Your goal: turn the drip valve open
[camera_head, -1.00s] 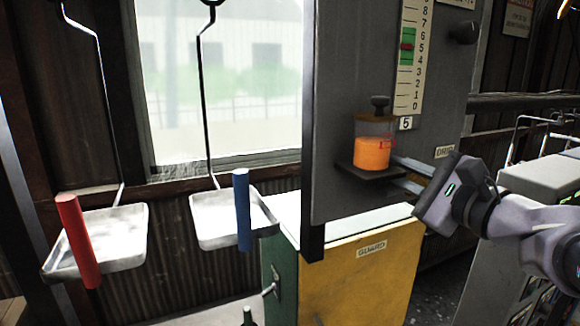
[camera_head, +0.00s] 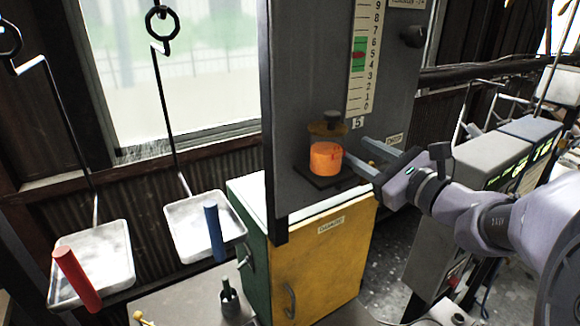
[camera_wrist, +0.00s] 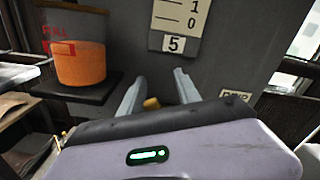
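A small brass-coloured knob (camera_wrist: 152,103), perhaps the drip valve, shows between my fingers in the wrist view. In the wrist view my gripper (camera_wrist: 160,75) shows no contact with the knob that I can tell.
A jar of orange liquid (camera_head: 325,157) stands on a small shelf (camera_head: 328,181) close left of my fingers. A yellow guard cabinet (camera_head: 325,262) is below. Hanging trays with a red rod (camera_head: 77,279) and a blue rod (camera_head: 214,233) are at left.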

